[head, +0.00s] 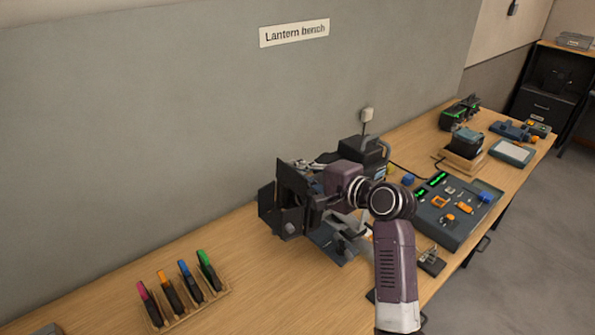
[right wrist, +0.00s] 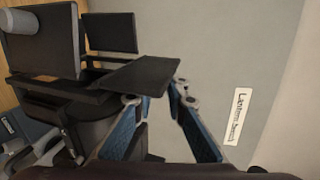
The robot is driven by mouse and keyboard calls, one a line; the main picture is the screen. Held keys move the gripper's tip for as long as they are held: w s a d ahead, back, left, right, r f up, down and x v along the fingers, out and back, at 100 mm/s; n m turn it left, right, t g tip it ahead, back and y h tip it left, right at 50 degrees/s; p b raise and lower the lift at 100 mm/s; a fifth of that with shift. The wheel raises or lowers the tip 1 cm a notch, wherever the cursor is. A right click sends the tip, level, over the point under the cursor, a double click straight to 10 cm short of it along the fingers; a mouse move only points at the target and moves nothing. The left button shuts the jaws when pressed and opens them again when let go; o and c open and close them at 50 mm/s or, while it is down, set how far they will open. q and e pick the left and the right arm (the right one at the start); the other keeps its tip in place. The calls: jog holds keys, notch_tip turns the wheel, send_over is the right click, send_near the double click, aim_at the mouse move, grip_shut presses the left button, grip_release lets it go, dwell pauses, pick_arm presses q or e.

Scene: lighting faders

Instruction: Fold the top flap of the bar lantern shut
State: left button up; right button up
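The bar lantern (head: 290,218) stands on the bench with its dark flaps spread at the front. My right gripper, coming from the right, is at the lantern's upper side and partly hides it in the head view. In the right wrist view, the top flap (right wrist: 130,76) is a dark plate sticking out toward the gripper. My right gripper (right wrist: 158,96) is open, its fingers apart, with the flap's edge at or between the fingertips; I cannot tell whether they touch. A side flap (right wrist: 45,48) and a smaller flap (right wrist: 110,32) also show. My left gripper is not in view.
A wooden rack (head: 181,307) of coloured markers stands at the front left. A battery-like block (head: 466,142) and other devices stand farther back. The wall is close behind; bench between lantern and rack is clear.

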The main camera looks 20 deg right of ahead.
jog(key=o, duration=0.3)
jog(key=shift+o, duration=0.2)
jog(key=v, duration=0.8)
dwell(0.4)
